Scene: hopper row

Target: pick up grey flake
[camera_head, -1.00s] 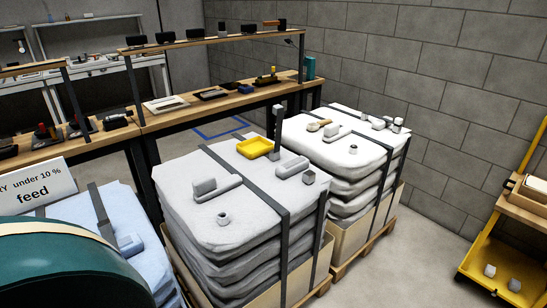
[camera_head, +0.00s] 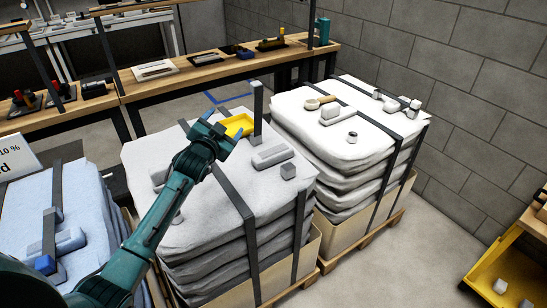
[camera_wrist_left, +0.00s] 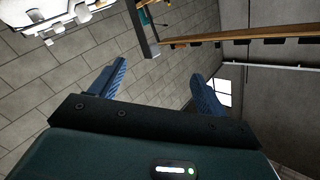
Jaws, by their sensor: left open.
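I cannot tell for sure which piece is the grey flake. A small rounded grey piece (camera_head: 178,216) shows beside my arm, and the arm hides part of the stack top.
A dark upright post (camera_head: 258,112) rises from the grey stack behind the bar-shaped block. A white bag stack (camera_head: 335,145) with small pieces stands to the right. A blue bag stack (camera_head: 85,200) is at left. A wooden bench (camera_head: 200,75) runs behind.

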